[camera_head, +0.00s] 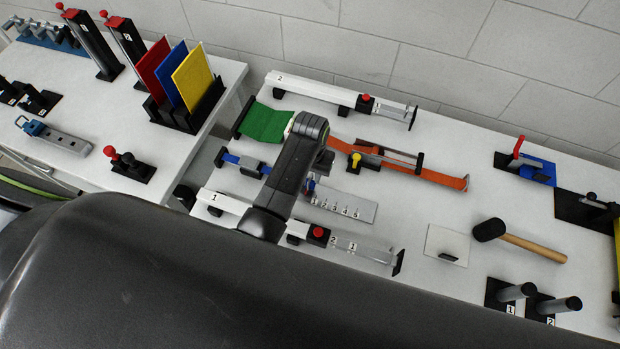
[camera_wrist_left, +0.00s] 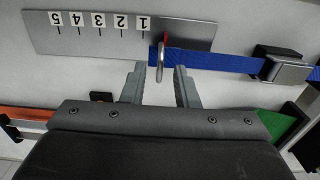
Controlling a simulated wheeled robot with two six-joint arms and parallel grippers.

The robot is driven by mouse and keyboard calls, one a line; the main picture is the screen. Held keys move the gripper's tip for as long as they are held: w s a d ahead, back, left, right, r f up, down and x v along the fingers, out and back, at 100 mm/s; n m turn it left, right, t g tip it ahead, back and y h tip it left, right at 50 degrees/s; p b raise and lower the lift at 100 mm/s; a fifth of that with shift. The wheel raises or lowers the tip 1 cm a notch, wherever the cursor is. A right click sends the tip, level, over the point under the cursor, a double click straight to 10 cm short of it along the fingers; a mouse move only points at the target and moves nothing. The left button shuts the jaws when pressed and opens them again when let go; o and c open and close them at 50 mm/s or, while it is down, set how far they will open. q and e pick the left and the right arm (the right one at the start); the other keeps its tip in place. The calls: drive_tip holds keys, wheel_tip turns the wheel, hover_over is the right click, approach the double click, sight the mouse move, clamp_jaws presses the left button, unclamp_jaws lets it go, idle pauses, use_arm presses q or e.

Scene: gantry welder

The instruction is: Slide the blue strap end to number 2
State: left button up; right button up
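The blue strap (camera_wrist_left: 212,61) runs through a metal buckle (camera_wrist_left: 286,68) in the left wrist view. Its end carries an upright metal loop (camera_wrist_left: 161,62) with a red mark at its top. The end lies at the right part of a grey number plate (camera_wrist_left: 90,36), beside number 1. Number 2 (camera_wrist_left: 121,22) is left of it. The strap also shows in the head view (camera_head: 231,158), near the number plate (camera_head: 350,206). My right gripper is not in view.
A green strap (camera_head: 265,123) and an orange strap (camera_head: 437,177) lie behind the plate. White rails with red knobs stand behind (camera_head: 320,90) and in front (camera_head: 365,250). A mallet (camera_head: 520,240) lies to the right. My left arm hides part of the blue strap.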

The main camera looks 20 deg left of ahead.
use_arm(q)
clamp_jaws()
